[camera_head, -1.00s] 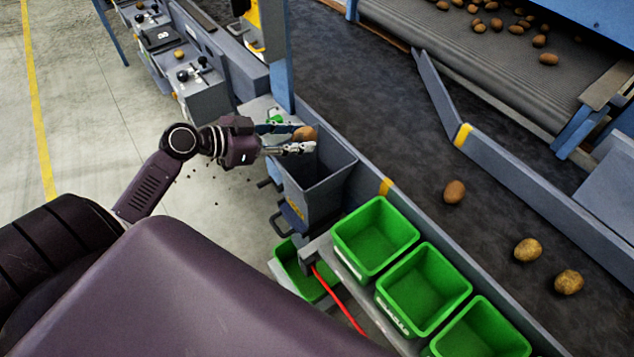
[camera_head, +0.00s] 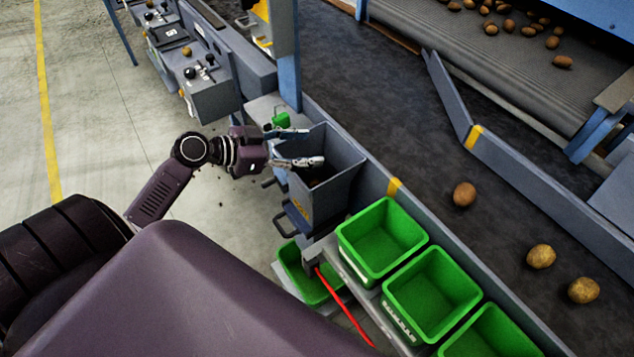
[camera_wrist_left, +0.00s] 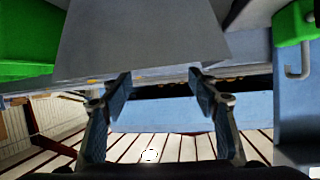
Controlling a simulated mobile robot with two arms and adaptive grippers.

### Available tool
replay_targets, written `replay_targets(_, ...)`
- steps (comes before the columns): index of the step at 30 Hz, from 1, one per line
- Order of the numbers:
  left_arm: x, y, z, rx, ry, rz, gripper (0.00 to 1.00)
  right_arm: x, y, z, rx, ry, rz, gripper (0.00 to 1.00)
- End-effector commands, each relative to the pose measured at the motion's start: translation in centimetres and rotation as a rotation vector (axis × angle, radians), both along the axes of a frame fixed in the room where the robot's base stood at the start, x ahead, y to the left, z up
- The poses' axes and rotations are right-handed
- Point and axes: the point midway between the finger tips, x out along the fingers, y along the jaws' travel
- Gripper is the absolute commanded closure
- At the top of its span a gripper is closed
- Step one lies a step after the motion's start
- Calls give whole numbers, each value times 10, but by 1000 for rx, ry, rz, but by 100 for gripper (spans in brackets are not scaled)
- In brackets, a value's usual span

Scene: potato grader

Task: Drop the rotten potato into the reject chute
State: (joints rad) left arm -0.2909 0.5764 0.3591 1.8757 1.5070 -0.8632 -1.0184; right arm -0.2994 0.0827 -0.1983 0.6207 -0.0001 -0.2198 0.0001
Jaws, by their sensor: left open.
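The reject chute is a grey open-topped bin (camera_head: 345,160) fixed beside the conveyor. My left gripper (camera_head: 313,147) reaches over its near-left rim with its fingers spread apart and nothing between them. In the left wrist view, the gripper (camera_wrist_left: 160,84) also shows parted, empty fingers. A small brownish patch shows low inside the chute, under the lower finger; I cannot tell for certain that it is the rotten potato. My right gripper is in neither view.
Green bins (camera_head: 381,240) stand in a row right of the chute. Several potatoes, one of them brown (camera_head: 464,194), lie on the dark conveyor (camera_head: 400,130). A blue post (camera_head: 287,75) rises just behind the gripper. A control panel (camera_head: 210,95) stands at the back left.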

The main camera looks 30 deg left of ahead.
Motion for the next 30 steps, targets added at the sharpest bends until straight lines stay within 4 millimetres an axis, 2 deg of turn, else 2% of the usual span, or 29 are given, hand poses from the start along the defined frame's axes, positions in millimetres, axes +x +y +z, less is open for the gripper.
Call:
replay_targets(8,-8,6,3,0,2,2,45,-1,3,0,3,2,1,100)
replay_targets(21,-76,48,36,1,2,2,45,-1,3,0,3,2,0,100)
replay_targets(30,-94,58,45,-1,1,-1,45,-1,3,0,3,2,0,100)
